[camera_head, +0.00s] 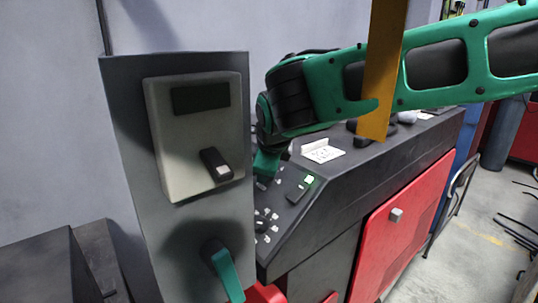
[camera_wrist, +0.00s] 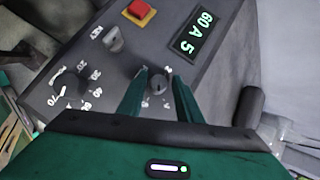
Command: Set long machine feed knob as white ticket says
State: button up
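The long machine (camera_head: 330,215) has red doors and a sloped dark control panel. A white ticket (camera_head: 322,150) stands on its top; its writing is too small to read. In the wrist view a small grey knob (camera_wrist: 158,84) with white marks around it sits between the fingertips of my gripper (camera_wrist: 157,74). The green fingers are apart, one on each side; I cannot tell whether they touch it. A larger dark dial (camera_wrist: 68,86) with numbers, including 20, 30, 40 and 70, is at left. My gripper (camera_head: 266,165) is partly hidden in the head view.
A red button (camera_wrist: 139,9) on a yellow base and a switch (camera_wrist: 114,40) marked KEY are near the knob. A grey cabinet (camera_head: 128,150) with a dark display (camera_head: 200,97), a black switch (camera_head: 216,163) and a teal handle (camera_head: 225,270) stands in front at left. An orange post (camera_head: 383,70) crosses my arm.

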jog(key=shift+s+d+r, duration=0.1)
jog(key=shift+s+r, duration=0.15)
jog(key=shift+r, duration=0.25)
jog(key=shift+s, duration=0.1)
jog(key=shift+s+r, duration=0.1)
jog(key=shift+s, duration=0.05)
jog(key=shift+s+r, duration=0.15)
jog(key=shift+s, duration=0.05)
jog(key=v, duration=0.7)
jog(key=shift+s+r, duration=0.2)
